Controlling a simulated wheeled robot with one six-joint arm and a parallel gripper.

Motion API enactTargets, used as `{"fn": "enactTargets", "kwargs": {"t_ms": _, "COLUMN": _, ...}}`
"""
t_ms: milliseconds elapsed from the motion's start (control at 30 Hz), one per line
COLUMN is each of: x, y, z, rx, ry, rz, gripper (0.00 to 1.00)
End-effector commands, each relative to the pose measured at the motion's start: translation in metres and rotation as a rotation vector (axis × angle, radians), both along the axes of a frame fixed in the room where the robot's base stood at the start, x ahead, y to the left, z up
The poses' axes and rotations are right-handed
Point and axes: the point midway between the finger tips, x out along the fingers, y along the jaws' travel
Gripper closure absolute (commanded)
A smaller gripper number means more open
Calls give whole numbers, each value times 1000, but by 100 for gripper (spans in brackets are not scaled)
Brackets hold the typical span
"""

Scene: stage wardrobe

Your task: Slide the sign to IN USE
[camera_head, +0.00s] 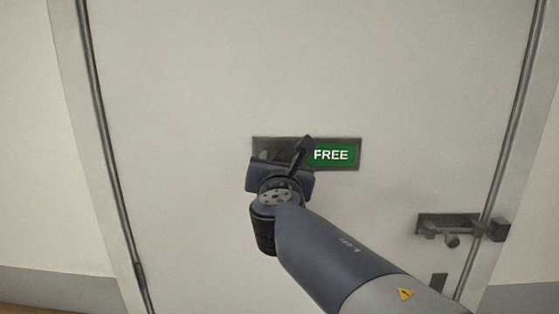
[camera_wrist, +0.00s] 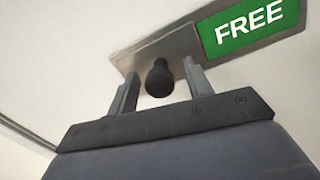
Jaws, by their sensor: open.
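The sign (camera_head: 352,142) is a dark grey plate on a pale door, with a green panel (camera_head: 333,154) reading FREE at its right. The panel also shows at the upper right in the wrist view (camera_wrist: 250,25). A dark round knob (camera_wrist: 159,78) stands out from the plate, left of the panel. My gripper (camera_wrist: 158,85) is open, one finger on each side of the knob, with a visible gap at both sides. In the head view my gripper (camera_head: 283,155) covers the left part of the sign and hides most of the knob. No IN USE lettering shows.
The pale door (camera_head: 200,80) fills most of the head view. A dark latch bolt (camera_head: 448,226) is mounted at its lower right, near the frame, to the right of my forearm. The door face around the sign is clear.

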Motion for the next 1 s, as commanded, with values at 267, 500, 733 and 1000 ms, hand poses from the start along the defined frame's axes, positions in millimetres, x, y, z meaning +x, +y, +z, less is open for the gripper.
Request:
{"fn": "enactTargets", "kwargs": {"t_ms": 267, "x": 1, "y": 0, "z": 0, "rx": 0, "ry": 0, "rz": 0, "gripper": 52}}
{"fn": "enactTargets", "kwargs": {"t_ms": 500, "x": 1, "y": 0, "z": 0, "rx": 0, "ry": 0, "rz": 0, "gripper": 72}}
{"fn": "enactTargets", "kwargs": {"t_ms": 733, "x": 1, "y": 0, "z": 0, "rx": 0, "ry": 0, "rz": 0, "gripper": 91}}
{"fn": "enactTargets", "kwargs": {"t_ms": 1000, "x": 1, "y": 0, "z": 0, "rx": 0, "ry": 0, "rz": 0, "gripper": 100}}
